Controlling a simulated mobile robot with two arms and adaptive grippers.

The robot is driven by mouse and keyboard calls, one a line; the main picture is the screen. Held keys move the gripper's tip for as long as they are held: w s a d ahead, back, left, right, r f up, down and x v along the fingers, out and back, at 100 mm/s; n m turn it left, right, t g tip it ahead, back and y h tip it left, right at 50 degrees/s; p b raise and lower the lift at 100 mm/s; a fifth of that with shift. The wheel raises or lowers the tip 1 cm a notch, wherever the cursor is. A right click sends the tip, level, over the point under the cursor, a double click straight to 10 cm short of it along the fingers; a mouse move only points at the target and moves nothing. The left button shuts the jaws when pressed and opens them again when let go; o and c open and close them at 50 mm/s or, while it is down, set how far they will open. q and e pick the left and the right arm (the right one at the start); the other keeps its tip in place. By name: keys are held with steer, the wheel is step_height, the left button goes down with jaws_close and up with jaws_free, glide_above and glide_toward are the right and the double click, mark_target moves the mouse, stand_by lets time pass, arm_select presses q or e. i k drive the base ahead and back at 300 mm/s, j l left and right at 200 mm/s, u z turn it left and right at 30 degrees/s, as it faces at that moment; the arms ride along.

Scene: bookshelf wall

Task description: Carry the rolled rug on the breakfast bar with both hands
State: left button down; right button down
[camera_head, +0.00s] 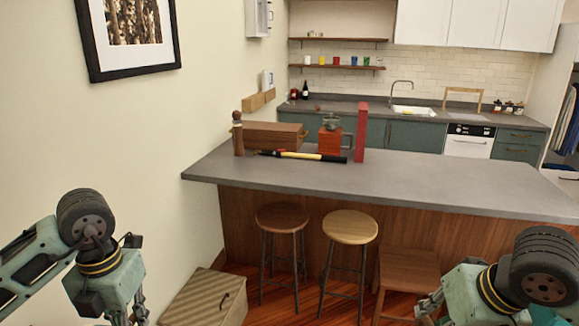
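The breakfast bar (430,190) has a grey top and a wood front and stands ahead of me. I cannot make out a clear rolled rug on it. A long thin yellow and black item (300,155) lies across the bar's left part; I cannot tell if it is a rug. My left gripper (128,318) is at the bottom left, low and apart from the bar, partly cut off. My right gripper (426,310) is at the bottom right, partly hidden by its own arm. Neither visibly holds anything, and their finger gaps are unclear.
Around the item stand a wooden box (272,135), a brown mill (238,135), a red grinder (329,141) and a tall red block (361,133). The bar's right half is clear. Stools (349,227) (282,218), a wooden seat (408,268) and a striped chest (205,300) stand before it.

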mark_target(291, 170)
steer(key=i+l, duration=0.1)
steer(key=i, duration=3.45)
